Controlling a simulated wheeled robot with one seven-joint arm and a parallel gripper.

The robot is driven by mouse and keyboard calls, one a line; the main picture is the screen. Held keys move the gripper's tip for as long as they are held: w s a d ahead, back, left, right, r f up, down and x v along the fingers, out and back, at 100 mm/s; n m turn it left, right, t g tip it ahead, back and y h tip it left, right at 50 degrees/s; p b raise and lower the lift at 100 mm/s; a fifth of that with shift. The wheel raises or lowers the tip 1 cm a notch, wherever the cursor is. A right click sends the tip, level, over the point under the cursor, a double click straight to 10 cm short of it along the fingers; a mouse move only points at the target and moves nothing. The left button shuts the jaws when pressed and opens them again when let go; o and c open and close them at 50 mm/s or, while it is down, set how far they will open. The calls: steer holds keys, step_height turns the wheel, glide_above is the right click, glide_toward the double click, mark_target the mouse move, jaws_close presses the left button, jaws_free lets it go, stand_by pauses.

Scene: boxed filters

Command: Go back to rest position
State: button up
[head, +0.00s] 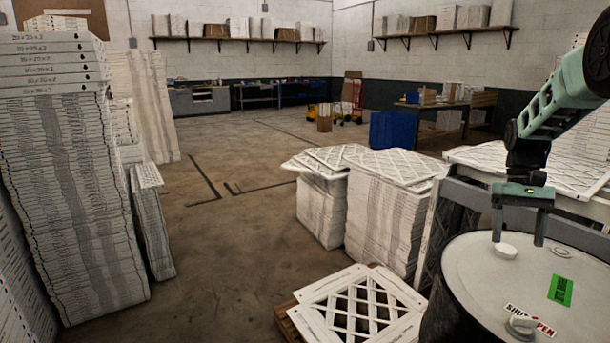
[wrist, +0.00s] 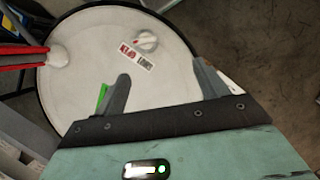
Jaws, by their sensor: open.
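My gripper (head: 518,226) is at the right in the head view, pointing down just above the white top of a drum (head: 480,275). Its two fingers are apart, and nothing shows between them. In the wrist view, the open gripper (wrist: 160,85) has its fingers over the same white drum top (wrist: 85,45). A small white cap (head: 506,250) on the top is close to the left finger in the head view.
Stacks of boxed filters (head: 385,220) stand left of the drum, with a lattice-faced filter (head: 365,305) low in front. Tall filter stacks (head: 65,200) line the left side. A table with filters (head: 580,170) is behind my gripper. Open floor (head: 225,230) lies between the stacks.

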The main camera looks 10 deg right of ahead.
steer(key=s+a+r+n+t, duration=0.1)
steer(key=s+a+n, duration=0.2)
steer(key=a, duration=1.2)
steer(key=s+a+r+n+t, duration=0.1)
steer(key=s+a+n, duration=0.25)
steer(key=a, duration=1.05)
steer(key=s+a+f+n+t, duration=0.1)
steer(key=s+a+n, duration=0.1)
steer(key=s+a, duration=0.3)
steer(key=s+a+f+n+h, duration=0.1)
steer(key=s+a+n, duration=0.2)
steer(key=s, duration=1)
steer(key=a, duration=0.2)
steer(key=shift+s+a+f+t, duration=0.25)
steer(key=shift+a+t, duration=0.15)
